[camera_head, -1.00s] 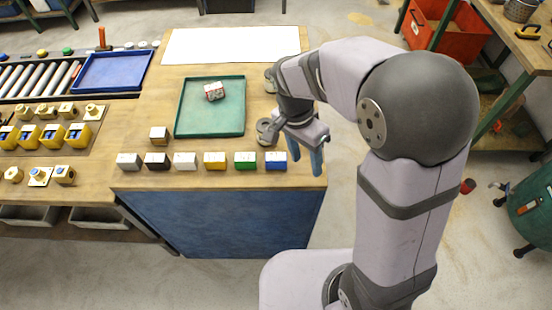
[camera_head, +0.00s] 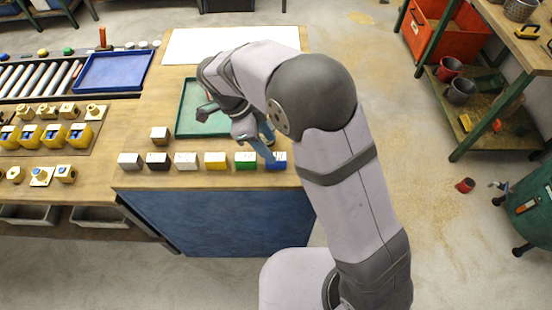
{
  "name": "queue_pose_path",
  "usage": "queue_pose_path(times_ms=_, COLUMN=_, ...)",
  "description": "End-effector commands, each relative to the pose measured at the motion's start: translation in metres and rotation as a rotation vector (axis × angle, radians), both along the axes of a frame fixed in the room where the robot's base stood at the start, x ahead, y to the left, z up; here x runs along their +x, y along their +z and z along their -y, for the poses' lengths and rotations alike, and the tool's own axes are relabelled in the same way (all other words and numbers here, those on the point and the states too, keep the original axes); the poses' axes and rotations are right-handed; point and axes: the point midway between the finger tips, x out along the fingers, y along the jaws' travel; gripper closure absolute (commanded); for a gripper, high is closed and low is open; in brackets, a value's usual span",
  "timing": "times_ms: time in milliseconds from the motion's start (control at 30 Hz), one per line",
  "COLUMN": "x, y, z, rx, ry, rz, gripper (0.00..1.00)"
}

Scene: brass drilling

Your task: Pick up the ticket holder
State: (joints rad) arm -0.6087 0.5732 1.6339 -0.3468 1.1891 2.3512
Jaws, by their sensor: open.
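No object in view is clearly marked as the ticket holder. A small wooden block (camera_head: 159,135) stands alone behind the left part of a row of blocks, and I cannot tell whether it is the ticket holder. My gripper (camera_head: 267,145) has blue fingers and is open, above and just behind the right end of the row, near the blue block (camera_head: 276,164) and green block (camera_head: 246,164). It is well to the right of the wooden block.
A white sheet (camera_head: 195,45) lies at the back. Yellow holders (camera_head: 78,135) and a blue tray (camera_head: 113,70) are at left.

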Motion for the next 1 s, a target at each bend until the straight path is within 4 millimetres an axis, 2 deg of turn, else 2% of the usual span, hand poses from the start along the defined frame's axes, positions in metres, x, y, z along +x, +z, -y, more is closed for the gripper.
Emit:
queue_pose_path(times_ms=367, x=-0.001, y=-0.015, z=0.007, rx=0.000, ry=-0.001, rz=-0.003, gripper=0.53)
queue_pose_path(times_ms=733, x=-0.004, y=-0.054, z=0.021, rx=0.000, ry=0.000, rz=-0.002, gripper=0.53)
queue_pose_path(times_ms=1000, x=-0.003, y=-0.059, z=0.022, rx=0.001, ry=0.000, rz=0.000, gripper=0.53)
